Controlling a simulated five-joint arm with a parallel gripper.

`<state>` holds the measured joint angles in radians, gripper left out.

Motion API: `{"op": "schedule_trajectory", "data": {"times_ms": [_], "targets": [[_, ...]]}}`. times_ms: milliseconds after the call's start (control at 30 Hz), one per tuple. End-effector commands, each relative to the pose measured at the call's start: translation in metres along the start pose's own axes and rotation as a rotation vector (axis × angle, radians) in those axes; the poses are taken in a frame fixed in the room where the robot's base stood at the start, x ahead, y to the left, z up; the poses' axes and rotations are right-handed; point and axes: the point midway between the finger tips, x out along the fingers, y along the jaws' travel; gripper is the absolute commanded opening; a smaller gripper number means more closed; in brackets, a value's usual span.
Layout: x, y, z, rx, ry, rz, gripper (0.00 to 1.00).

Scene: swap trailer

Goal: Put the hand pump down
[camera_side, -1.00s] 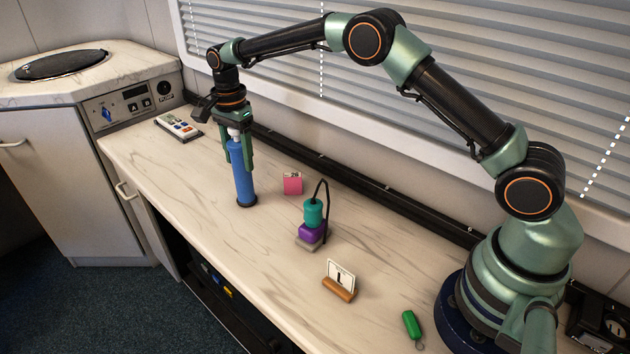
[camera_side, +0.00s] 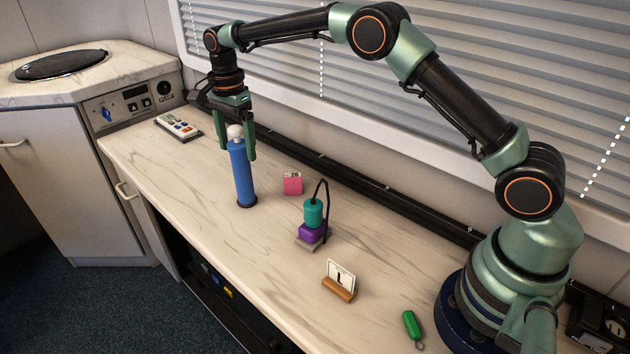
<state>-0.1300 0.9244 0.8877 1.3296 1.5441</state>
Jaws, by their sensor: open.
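The hand pump is probably the blue cylinder (camera_side: 241,175) with a white ball-shaped top and a dark base. It stands upright on the pale counter (camera_side: 200,215), towards its left part. My gripper (camera_side: 238,152) points down from above, open, with its green fingers on either side of the pump's upper part. The white top shows below the gripper's palm, with a gap between them. I cannot tell whether a finger touches the pump.
A pink block (camera_side: 293,184) and a teal and purple device with a black hose (camera_side: 312,222) stand right of the pump. A card in a wooden holder (camera_side: 340,281) and a green cylinder (camera_side: 411,325) are nearer my base. A remote (camera_side: 178,126) lies behind left.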

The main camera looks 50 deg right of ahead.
Motion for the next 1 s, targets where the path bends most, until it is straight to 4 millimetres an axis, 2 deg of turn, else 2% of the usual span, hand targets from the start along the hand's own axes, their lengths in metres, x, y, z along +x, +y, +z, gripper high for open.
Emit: {"op": "schedule_trajectory", "data": {"times_ms": [100,300,667,867,1000], "targets": [[-0.028,-0.001,0.000,0.000,0.000,-0.005,0.88],[-0.067,-0.001,0.000,0.000,0.000,-0.004,0.88],[-0.096,0.003,-0.002,-0.025,0.000,-0.011,0.88],[-0.132,0.025,-0.010,-0.200,0.011,-0.075,0.88],[-0.157,0.054,-0.017,-0.372,0.034,-0.133,0.88]]}}
